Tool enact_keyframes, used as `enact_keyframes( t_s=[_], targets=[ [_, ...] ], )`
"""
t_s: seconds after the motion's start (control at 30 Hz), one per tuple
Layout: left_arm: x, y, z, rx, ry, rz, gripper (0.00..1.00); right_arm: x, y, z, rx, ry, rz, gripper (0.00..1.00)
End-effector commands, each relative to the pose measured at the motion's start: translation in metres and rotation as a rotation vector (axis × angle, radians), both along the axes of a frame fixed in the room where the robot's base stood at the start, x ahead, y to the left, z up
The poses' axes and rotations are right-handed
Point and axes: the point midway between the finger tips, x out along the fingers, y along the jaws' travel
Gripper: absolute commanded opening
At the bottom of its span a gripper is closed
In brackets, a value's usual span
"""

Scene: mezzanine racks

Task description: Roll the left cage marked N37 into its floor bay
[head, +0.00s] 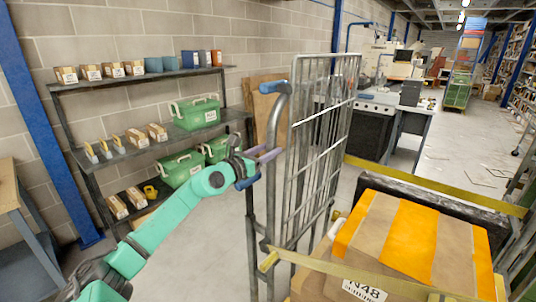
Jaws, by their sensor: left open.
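A grey wire-mesh roll cage (322,125) stands upright right of centre, with its tall side panel facing me. A curved blue-grey handle (276,88) tops its near left post. My left gripper (268,155) is at the cage's near left upright, below that handle. Its jaws are open, and I cannot tell whether they touch the post. A carton (405,240) with orange tape lies to the right of the panel. Its label (363,289) reads N48. I see no N37 mark and cannot make out a floor bay. My right gripper is out of view.
Yellow bands (432,185) run around the carton. A shelf rack (130,155) with green bins and small boxes stands along the left wall. A workbench (385,110) stands behind the cage. Open floor (460,150) with scattered papers extends at the back right.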

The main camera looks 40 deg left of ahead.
Motion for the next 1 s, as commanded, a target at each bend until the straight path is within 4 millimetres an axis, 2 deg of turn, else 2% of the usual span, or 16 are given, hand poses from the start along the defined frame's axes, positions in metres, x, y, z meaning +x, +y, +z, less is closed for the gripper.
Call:
enact_keyframes(
  t_s=[0.27, 0.47, 0.67, 0.8, 0.9, 1.0],
  targets=[
    [-0.002, 0.000, -0.006, -0.001, 0.010, -0.001, 0.50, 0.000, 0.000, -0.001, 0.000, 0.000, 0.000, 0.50],
    [-0.020, -0.001, -0.009, -0.003, 0.014, -0.002, 0.50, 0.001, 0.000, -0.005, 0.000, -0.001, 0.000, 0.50],
    [-0.059, -0.002, -0.010, -0.001, 0.011, 0.000, 0.50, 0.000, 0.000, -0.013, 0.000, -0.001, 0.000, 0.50],
    [-0.101, -0.003, -0.011, -0.002, 0.007, 0.002, 0.50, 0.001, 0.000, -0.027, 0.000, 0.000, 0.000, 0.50],
    [-0.125, -0.003, -0.009, -0.001, 0.005, 0.002, 0.50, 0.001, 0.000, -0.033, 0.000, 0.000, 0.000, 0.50],
    [-0.140, -0.004, -0.006, 0.000, 0.003, 0.000, 0.50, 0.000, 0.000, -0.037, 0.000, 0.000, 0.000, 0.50]
  ],
)
